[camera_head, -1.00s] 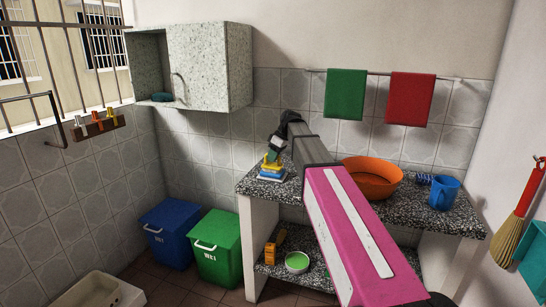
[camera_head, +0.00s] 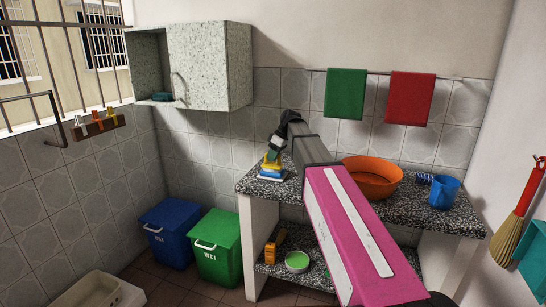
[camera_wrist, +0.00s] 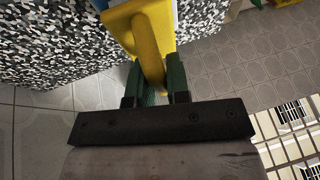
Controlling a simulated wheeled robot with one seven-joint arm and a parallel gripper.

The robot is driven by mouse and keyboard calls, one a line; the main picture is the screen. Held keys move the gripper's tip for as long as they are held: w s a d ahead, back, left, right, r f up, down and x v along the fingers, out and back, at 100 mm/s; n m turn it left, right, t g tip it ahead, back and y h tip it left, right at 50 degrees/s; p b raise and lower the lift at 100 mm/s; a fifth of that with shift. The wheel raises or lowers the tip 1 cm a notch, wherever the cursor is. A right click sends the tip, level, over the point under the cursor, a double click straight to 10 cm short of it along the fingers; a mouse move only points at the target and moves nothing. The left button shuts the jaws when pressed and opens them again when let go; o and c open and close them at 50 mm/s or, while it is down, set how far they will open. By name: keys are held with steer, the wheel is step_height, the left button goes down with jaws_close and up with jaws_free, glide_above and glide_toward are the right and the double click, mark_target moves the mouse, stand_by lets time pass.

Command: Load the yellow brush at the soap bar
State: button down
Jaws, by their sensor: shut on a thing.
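My gripper (camera_head: 275,148) is over the left end of the speckled counter, pointing down. Its green fingers show in the wrist view (camera_wrist: 155,84), closed on both sides of the yellow brush (camera_wrist: 150,35). The brush also shows in the head view (camera_head: 270,162), directly above a small blue block (camera_head: 271,174) on a pale base. This block looks like the soap bar, but it is too small to be sure. The brush and block overlap in the picture; I cannot tell whether they touch. The brush's lower end is hidden in the wrist view.
The counter (camera_head: 330,190) also holds an orange basin (camera_head: 372,177) and a blue mug (camera_head: 444,191) to the right. Blue (camera_head: 169,232) and green (camera_head: 216,247) bins stand left of the counter.

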steer(key=shift+r, duration=3.45)
